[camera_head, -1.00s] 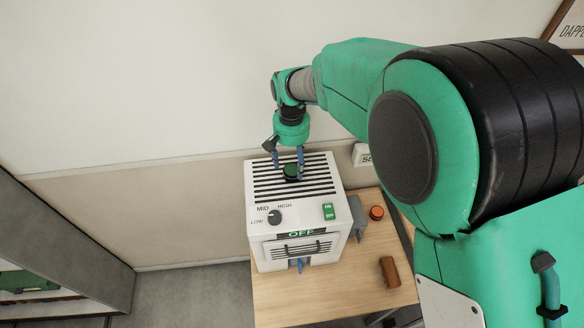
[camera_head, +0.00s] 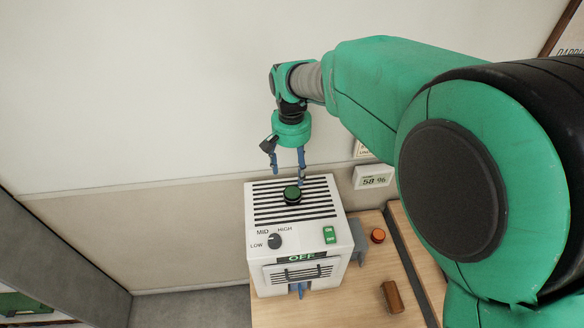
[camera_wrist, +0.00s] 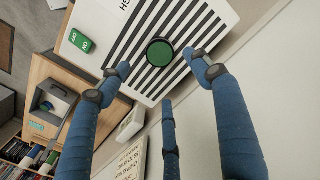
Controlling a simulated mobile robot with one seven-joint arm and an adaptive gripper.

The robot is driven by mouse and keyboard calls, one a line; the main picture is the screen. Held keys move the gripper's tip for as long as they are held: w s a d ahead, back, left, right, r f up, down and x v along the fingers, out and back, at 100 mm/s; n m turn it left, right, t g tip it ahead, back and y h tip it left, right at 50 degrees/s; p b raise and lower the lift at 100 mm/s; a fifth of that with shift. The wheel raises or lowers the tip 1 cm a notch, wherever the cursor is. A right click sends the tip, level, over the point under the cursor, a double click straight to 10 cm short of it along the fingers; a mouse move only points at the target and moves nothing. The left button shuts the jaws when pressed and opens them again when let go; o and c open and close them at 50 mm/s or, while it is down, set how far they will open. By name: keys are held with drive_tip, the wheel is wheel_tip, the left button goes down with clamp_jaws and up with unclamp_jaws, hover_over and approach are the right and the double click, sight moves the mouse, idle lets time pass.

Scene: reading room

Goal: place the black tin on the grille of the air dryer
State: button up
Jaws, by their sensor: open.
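The black tin (camera_head: 292,198), with a green top, stands upright on the slatted grille (camera_head: 262,207) on top of the white air dryer (camera_head: 325,262). The dryer's display reads OFF. My gripper (camera_head: 287,172) is open and empty above the tin. In the wrist view the tin (camera_wrist: 160,52) lies beyond the spread blue fingers of my gripper (camera_wrist: 160,80), which do not close on it. The tin covers several dark slots of the grille (camera_wrist: 127,50).
The dryer stands on a wooden table (camera_head: 355,300). To its right are an orange round object (camera_head: 377,235) and a brown block (camera_head: 391,297). A small display reading 58 % (camera_head: 372,177) is by the wall behind. A grey shelf (camera_head: 50,245) stands at left.

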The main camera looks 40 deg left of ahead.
idle(0.7)
drive_tip(key=w+d+r+m+t, duration=0.1)
drive_tip(key=w+d+r, duration=0.2)
drive_tip(key=d+r, duration=0.35)
drive_tip(key=w+d+r+m, duration=0.15)
drive_tip(key=d+r, duration=0.25)
drive_tip(key=d, duration=0.6)
drive_tip(key=s+d+r+m+t+y, duration=0.1)
drive_tip(key=d+r, duration=0.3)
drive_tip(key=d, duration=0.7)
drive_tip(key=s+d+r+m+t, duration=0.15)
drive_tip(key=d+r, duration=0.25)
drive_tip(key=d, duration=0.7)
drive_tip(key=s+d+f+m+t+h, duration=0.1)
drive_tip(key=s+d+m+t, duration=0.1)
drive_tip(key=s+d, duration=1.4)
drive_tip(key=d, duration=0.4)
drive_tip(key=shift+s, duration=0.15)
drive_tip(key=shift+f, duration=0.1)
wheel_tip(320, 180, down, 12)
drive_tip(key=b, duration=1.2)
